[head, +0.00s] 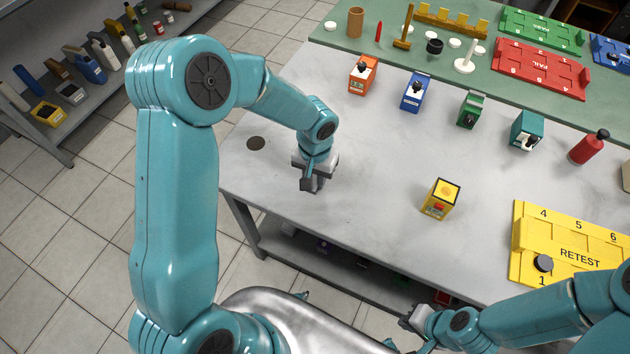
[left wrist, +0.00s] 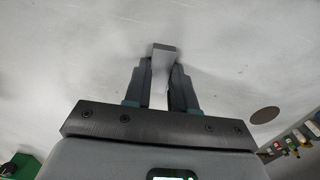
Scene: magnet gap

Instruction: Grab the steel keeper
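The steel keeper is a small plain grey block (left wrist: 163,50) between the fingertips of my left gripper in the left wrist view. The fingers (left wrist: 160,82) stand close on both sides of it and look closed on it. In the head view my left gripper (head: 312,182) points down over the left part of the grey table, and the keeper is mostly hidden by the fingers there. I cannot tell whether the keeper touches the table. My right gripper (head: 415,322) is low in the head view, in front of the table edge; its fingers are too unclear to read.
A yellow box (head: 440,199) stands right of my left gripper. Orange (head: 363,75), blue (head: 415,92), green (head: 470,110) and teal (head: 526,130) boxes stand behind. A yellow RETEST tray (head: 525,225) lies at right. A dark round disc (head: 256,143) is near the left edge.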

